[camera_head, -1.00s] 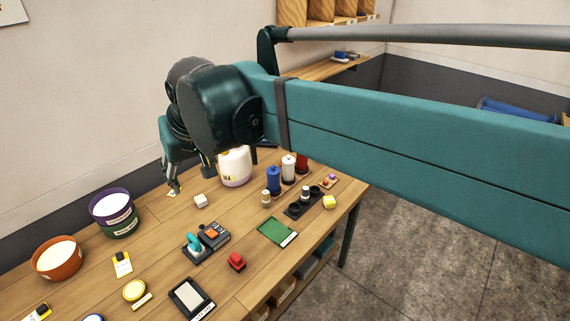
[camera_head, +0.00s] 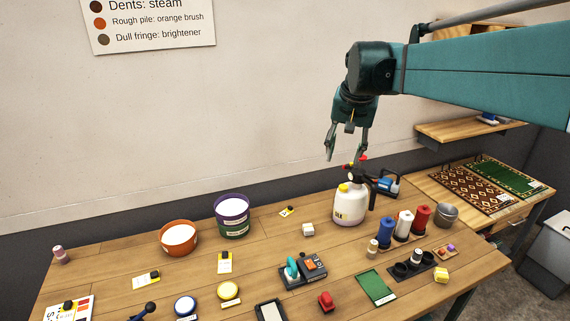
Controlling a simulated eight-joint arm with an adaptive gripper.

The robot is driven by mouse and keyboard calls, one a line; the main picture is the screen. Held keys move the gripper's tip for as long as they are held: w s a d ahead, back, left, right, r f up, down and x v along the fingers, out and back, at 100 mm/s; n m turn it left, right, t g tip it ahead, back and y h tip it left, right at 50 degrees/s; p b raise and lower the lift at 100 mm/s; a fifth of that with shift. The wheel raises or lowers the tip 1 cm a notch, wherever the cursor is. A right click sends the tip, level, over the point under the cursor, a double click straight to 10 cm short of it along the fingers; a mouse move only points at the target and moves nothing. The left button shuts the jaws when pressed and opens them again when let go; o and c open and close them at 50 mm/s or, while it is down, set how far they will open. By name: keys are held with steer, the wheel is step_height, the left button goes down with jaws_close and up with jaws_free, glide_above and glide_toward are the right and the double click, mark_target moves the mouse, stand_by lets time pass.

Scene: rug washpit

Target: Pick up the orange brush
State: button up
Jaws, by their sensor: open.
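My gripper (camera_head: 346,157) is open and empty, pointing down in the air above the white spray jug (camera_head: 349,207) near the back of the table. I cannot make out a clear orange brush. A dark block with an orange patch (camera_head: 312,264) lies mid-table beside a teal-handled piece (camera_head: 292,268); I cannot tell whether the orange part is a brush. My gripper is behind and above these, well apart from them. A sign (camera_head: 155,22) on the wall reads "Rough pile: orange brush".
An orange tub (camera_head: 178,239) and a purple-rimmed tub (camera_head: 233,217) stand at the back left. Blue, white and red spools (camera_head: 404,226) stand to the right, near a metal cup (camera_head: 446,214). A red piece (camera_head: 326,301) and a green mat (camera_head: 377,287) lie in front.

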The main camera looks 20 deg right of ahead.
steer(key=w+d+f+m+g+p, duration=0.1)
steer(key=w+d+f+m, duration=0.25)
steer(key=d, duration=1.05)
steer(key=w+d+f+m+g+y, duration=0.15)
steer(key=d+f, duration=0.25)
steer(key=d, duration=1)
steer(key=w+d+f+m+g+p, duration=0.1)
steer(key=w+d+f+m, duration=0.25)
steer(key=d, duration=1.05)
steer(key=f, duration=2.4)
steer(key=shift+s+d+f, duration=0.1)
steer(key=shift+s+d, duration=0.15)
steer(key=shift+d, duration=0.1)
steer(key=shift+f, duration=0.5)
steer(key=shift+f+b, duration=0.3)
steer(key=shift+f, duration=1)
steer(key=shift+f, duration=2.6)
